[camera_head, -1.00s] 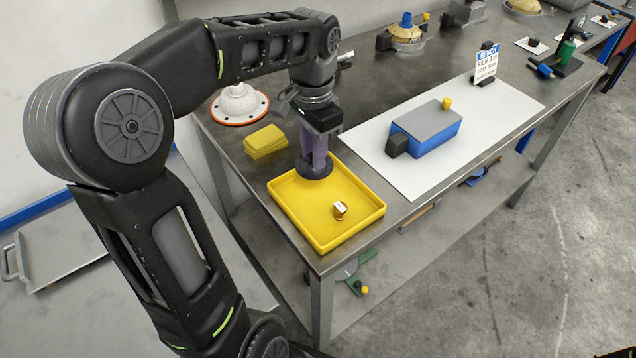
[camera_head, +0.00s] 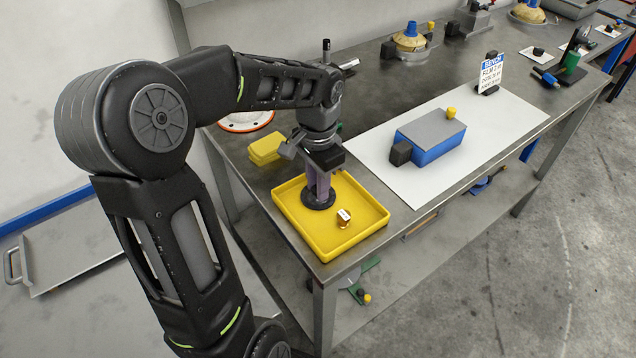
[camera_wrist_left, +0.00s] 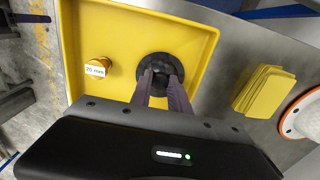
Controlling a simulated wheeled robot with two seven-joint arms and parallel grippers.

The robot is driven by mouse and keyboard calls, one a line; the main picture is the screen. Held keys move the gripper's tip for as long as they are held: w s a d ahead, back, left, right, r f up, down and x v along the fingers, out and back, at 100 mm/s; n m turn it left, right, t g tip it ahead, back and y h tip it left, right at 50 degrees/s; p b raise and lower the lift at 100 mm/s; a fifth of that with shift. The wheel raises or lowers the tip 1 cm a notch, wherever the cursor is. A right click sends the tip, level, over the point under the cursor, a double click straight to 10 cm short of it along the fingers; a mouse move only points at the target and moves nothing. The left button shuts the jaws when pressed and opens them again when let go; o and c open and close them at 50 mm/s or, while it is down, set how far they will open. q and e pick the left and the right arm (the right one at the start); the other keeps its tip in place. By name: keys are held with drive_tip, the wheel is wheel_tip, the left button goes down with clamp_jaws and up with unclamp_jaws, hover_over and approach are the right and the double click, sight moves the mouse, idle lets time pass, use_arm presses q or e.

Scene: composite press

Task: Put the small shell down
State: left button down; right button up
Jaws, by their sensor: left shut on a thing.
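My left gripper (camera_head: 318,190) points down over the yellow tray (camera_head: 329,257) at the near end of the bench. Its purple fingers are shut on a dark round piece, seemingly the small shell (camera_head: 318,202). The shell is flat, low inside the tray, left of a small brass piece (camera_head: 344,219). In the left wrist view the shell (camera_wrist_left: 151,84) shows around the fingertips, and the brass piece (camera_wrist_left: 97,68) carries a "20 mm" label. I cannot tell for sure whether the shell touches the tray floor. My right gripper is not in view.
Yellow pads (camera_head: 266,148) lie behind the tray. A white mat (camera_head: 400,187) with a blue block (camera_head: 435,150) lies to its right. An orange-rimmed white form (camera_head: 246,125) is partly hidden behind my arm. The tray's front part is clear around the brass piece.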

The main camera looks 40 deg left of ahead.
use_arm(q)
drive_tip(key=shift+f, duration=0.2)
drive_tip(key=c, duration=1.2)
unclamp_jaws()
drive_tip(key=shift+c, duration=0.2)
drive_tip(key=shift+r, duration=0.1)
drive_tip(key=shift+r, duration=0.3)
wheel_tip(320, 180, up, 12)
drive_tip(key=shift+f, duration=0.15)
